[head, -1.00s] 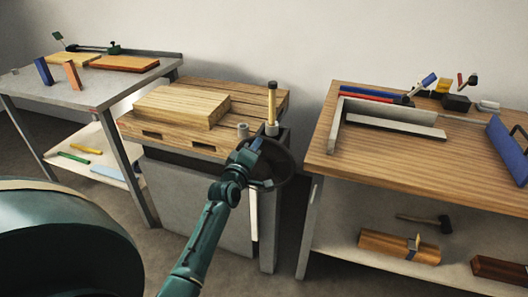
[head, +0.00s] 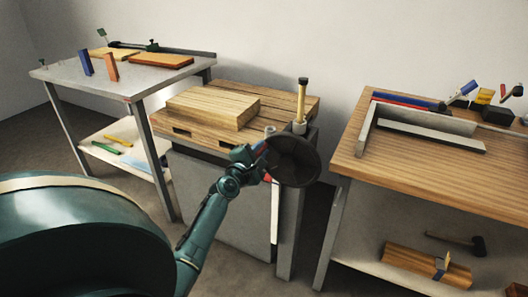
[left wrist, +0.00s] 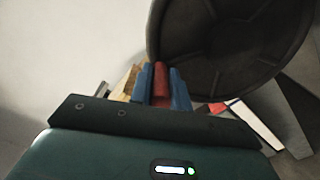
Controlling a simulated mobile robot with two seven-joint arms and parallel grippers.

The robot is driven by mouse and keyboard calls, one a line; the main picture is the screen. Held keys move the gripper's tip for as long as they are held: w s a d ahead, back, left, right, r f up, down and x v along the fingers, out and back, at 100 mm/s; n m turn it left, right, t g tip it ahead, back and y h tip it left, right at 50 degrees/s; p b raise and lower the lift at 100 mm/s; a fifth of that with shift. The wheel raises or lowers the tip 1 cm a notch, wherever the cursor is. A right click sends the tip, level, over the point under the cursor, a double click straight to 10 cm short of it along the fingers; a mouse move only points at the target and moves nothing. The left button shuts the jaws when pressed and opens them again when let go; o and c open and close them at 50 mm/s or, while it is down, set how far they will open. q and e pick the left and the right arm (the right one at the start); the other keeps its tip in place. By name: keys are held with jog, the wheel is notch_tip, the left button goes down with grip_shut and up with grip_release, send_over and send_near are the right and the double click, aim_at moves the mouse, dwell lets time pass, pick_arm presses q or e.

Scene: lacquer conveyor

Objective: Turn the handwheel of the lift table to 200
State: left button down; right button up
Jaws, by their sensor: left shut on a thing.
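The lift table has a slotted wooden top (head: 288,107) over a grey body (head: 225,203). Its dark round handwheel (head: 293,160) is at the right front corner; it also fills the upper right of the left wrist view (left wrist: 232,38). My left gripper (head: 262,156) is at the wheel's left rim. In the left wrist view its blue fingers (left wrist: 161,88) are shut on the red handle (left wrist: 160,78) beside the rim. I cannot read any number or scale. My right gripper is in neither view.
A pale wooden block (head: 213,107) lies on the lift table. A post with a yellow upper part (head: 302,97) stands behind the wheel. A grey bench (head: 135,85) is at the left, a wooden workbench (head: 425,165) at the right, with a narrow gap beside the lift table.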

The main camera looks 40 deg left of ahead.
pick_arm(q)
jog(key=shift+a+f+n+b, duration=0.3)
jog(key=shift+a+f+n, duration=0.1)
jog(key=shift+n, duration=0.3)
jog(key=shift+f, duration=0.1)
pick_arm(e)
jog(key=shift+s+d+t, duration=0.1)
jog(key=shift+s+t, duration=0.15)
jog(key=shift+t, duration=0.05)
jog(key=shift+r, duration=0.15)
pick_arm(q)
jog(key=c, duration=1.3)
grip_release()
jog(key=shift+f, duration=0.15)
jog(key=shift+s, duration=0.1)
jog(key=v, duration=1.3)
jog(key=shift+d, duration=0.15)
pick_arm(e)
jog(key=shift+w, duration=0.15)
